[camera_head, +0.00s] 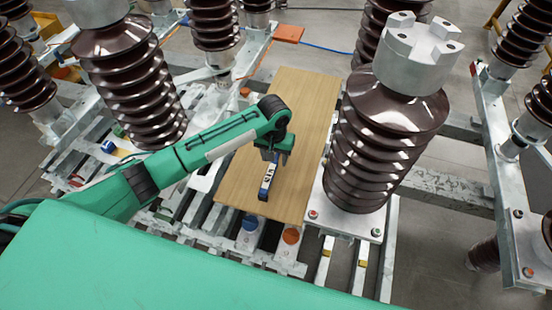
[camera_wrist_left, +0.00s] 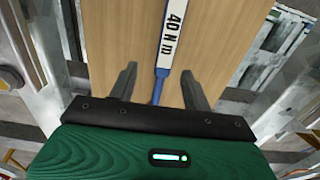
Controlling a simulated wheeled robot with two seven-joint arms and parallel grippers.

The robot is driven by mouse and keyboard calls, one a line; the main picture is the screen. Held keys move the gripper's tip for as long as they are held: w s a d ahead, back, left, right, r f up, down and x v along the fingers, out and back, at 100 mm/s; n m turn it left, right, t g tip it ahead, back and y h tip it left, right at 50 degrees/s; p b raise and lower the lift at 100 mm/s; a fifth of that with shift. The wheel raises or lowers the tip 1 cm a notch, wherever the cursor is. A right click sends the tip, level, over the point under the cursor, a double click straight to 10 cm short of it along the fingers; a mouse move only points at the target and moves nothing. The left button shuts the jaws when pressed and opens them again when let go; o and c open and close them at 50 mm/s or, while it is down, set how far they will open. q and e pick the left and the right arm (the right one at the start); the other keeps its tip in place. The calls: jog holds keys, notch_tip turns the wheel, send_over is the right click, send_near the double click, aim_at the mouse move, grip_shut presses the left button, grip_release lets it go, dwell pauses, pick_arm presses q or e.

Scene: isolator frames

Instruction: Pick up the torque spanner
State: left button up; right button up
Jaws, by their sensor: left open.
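The torque spanner (camera_head: 267,182) lies on a wooden board, blue with a white label. In the left wrist view the spanner (camera_wrist_left: 172,38) shows its "40 N m" label and runs down between my fingers to a blue part. My left gripper (camera_head: 272,152) is over the far part of the spanner in the head view. In the left wrist view my left gripper (camera_wrist_left: 158,85) is open, with one finger on each side of the spanner and a gap to each. The spanner's far end is hidden by the gripper. My right gripper is not in view.
The wooden board (camera_head: 310,110) lies across metal frame rails. Large brown ribbed insulators (camera_head: 365,150) stand close on its right, and another insulator (camera_head: 125,80) on its left. An orange block (camera_head: 289,33) lies behind. The board around the spanner is clear.

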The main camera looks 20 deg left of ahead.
aim_at(272, 169)
pick_arm(q)
jog(key=f, duration=0.1)
jog(key=f+p, duration=0.1)
jog(key=f, duration=0.1)
jog(key=a+f, duration=0.1)
jog(key=f, duration=0.1)
jog(key=shift+s+f, duration=0.2)
jog(key=shift+s, duration=0.2)
jog(key=shift+d+f, duration=0.1)
jog(key=shift+f, duration=0.1)
jog(key=c, duration=1)
grip_shut()
jog(key=shift+r, duration=0.15)
